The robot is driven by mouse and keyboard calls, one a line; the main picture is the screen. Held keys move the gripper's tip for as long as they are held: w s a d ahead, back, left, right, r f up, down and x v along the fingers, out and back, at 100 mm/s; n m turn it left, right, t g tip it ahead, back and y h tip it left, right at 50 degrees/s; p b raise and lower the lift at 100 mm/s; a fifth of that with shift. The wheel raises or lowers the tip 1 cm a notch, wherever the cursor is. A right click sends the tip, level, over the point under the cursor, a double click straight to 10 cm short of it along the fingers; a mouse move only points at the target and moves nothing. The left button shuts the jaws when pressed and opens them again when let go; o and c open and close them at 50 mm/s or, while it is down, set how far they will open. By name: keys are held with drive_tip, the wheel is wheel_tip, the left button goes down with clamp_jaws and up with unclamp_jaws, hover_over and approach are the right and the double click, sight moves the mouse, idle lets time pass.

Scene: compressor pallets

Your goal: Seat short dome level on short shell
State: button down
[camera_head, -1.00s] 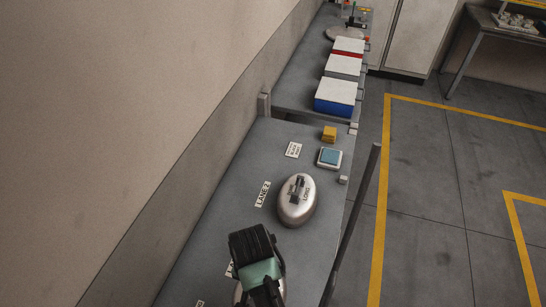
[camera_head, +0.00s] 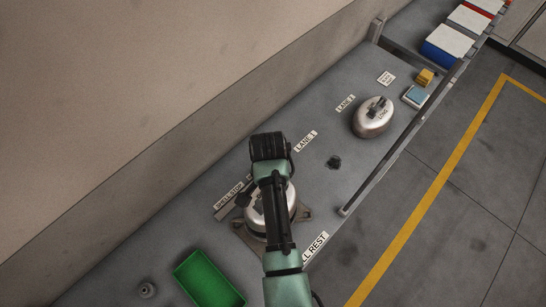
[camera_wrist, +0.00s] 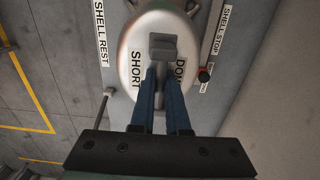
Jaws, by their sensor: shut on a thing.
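The short dome (camera_wrist: 140,75), silver and lettered SHORT DOME, hangs in my gripper (camera_wrist: 161,76). The blue fingers are shut on its grey top handle (camera_wrist: 163,46). In the head view the dome (camera_head: 258,222) is partly hidden by my arm, over the flanged grey fixture (camera_head: 304,213) between the SHELL STOP and SHELL REST labels. Whether the dome touches anything below, or sits level, I cannot tell.
A second silver dome, marked LONG (camera_head: 372,120), stands by LANE 2. A small dark post (camera_head: 334,162) stands by LANE 1. A green tray (camera_head: 209,279) is at the near end. A red-tipped black knob (camera_wrist: 204,75) sits by the dome. A wall borders the bench's left side.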

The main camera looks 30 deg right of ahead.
drive_tip(key=shift+f+b, duration=1.85)
drive_tip(key=shift+b, duration=0.1)
drive_tip(key=shift+w+f+b, duration=0.1)
drive_tip(key=shift+f+b, duration=0.95)
drive_tip(key=shift+f, duration=0.6)
idle(0.8)
drive_tip(key=c, duration=0.9)
unclamp_jaws()
drive_tip(key=shift+o, duration=0.3)
drive_tip(key=shift+s+f, duration=0.1)
drive_tip(key=shift+s, duration=0.1)
drive_tip(key=r, duration=1.2)
drive_tip(key=shift+w, duration=0.2)
drive_tip(key=shift+r+p, duration=0.55)
drive_tip(key=shift+r, duration=0.05)
